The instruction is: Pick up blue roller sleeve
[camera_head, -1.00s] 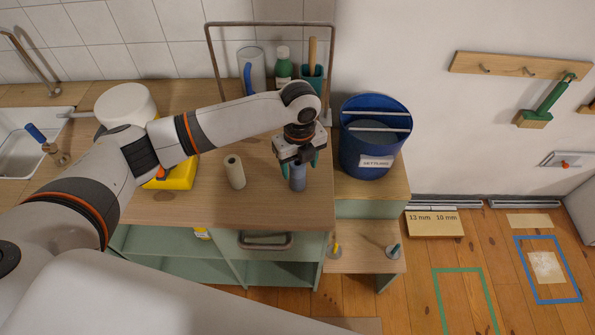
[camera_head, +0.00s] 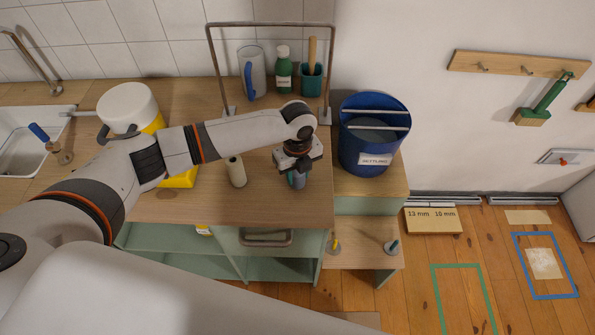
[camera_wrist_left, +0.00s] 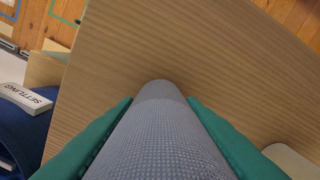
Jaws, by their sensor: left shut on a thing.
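The blue roller sleeve (camera_head: 297,181) is a short grey-blue cylinder standing near the right front corner of the wooden counter (camera_head: 215,212). My left gripper (camera_head: 296,174) is over it from above, shut on its upper part. In the left wrist view the textured sleeve (camera_wrist_left: 160,130) fills the middle between the two green fingers of the gripper (camera_wrist_left: 158,135). I cannot tell whether its lower end touches the counter. My right gripper is not in view.
A cream roller sleeve (camera_head: 236,171) stands left of the gripper. A blue bucket (camera_head: 365,150) labelled "SETTLING" stands on the lower shelf to the right.

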